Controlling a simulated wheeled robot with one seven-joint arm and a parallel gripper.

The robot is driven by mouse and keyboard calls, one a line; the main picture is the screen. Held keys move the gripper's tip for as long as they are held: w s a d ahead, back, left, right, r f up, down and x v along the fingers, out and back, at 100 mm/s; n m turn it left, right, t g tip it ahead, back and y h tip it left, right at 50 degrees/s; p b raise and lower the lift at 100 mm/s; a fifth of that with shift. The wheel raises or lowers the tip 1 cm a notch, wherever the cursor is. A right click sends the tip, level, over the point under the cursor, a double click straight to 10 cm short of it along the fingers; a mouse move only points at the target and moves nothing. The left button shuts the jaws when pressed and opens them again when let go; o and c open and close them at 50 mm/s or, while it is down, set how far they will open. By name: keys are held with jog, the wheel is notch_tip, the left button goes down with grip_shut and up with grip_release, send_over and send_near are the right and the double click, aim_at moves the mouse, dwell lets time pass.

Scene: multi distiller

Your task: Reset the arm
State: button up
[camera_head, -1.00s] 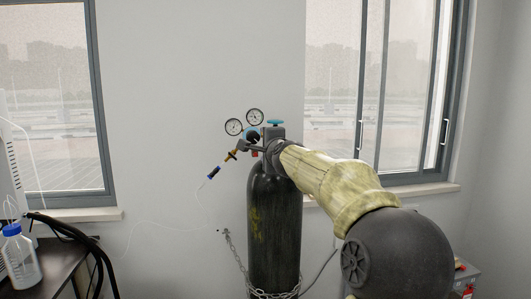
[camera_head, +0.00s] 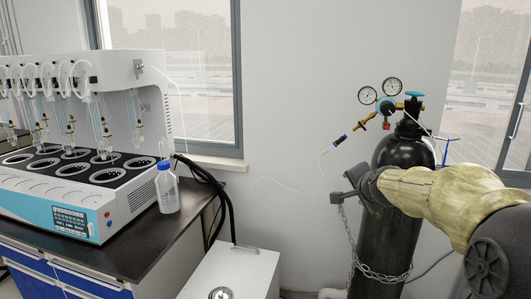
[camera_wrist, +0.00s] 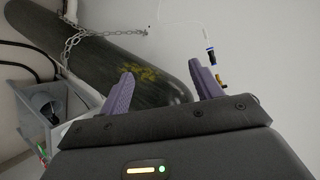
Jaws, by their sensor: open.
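My arm reaches in from the right in the head view, in front of a dark gas cylinder. My gripper (camera_head: 345,190) is at the left side of the cylinder (camera_head: 388,240) and points left. In the wrist view my gripper (camera_wrist: 161,75) shows two purple fingers spread apart with nothing between them. The cylinder (camera_wrist: 90,50) lies across the view behind the fingers. I cannot tell how far the fingers are from it. My arm hides part of the cylinder's right side.
A regulator with two gauges (camera_head: 380,91) tops the cylinder, and a chain (camera_head: 352,235) wraps it. A multi-station distiller (camera_head: 85,150) and a blue-capped bottle (camera_head: 167,190) stand on the dark bench (camera_head: 150,245) at left. A white box (camera_head: 240,275) sits between bench and cylinder.

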jog(key=s+a+f+n+g, duration=0.3)
jog(key=s+a+f+n, duration=0.1)
jog(key=s+f, duration=0.35)
jog(key=s+a+f+n+g, duration=0.2)
jog(key=s+a+f+n, duration=0.1)
jog(key=s+f, duration=0.4)
jog(key=s+a+f+n+g, duration=0.1)
jog(key=s+f+n+g, duration=0.15)
jog(key=s+f, duration=0.35)
jog(key=s+a+f+n+g, duration=0.1)
jog(key=s+f+n+g, duration=0.2)
jog(key=s, duration=0.5)
notch_tip(320, 180, up, 16)
jog(key=p, duration=1.6)
jog(key=shift+w+f+t+y, duration=0.25)
jog(key=shift+t+y, duration=0.05)
jog(key=shift+t, duration=0.15)
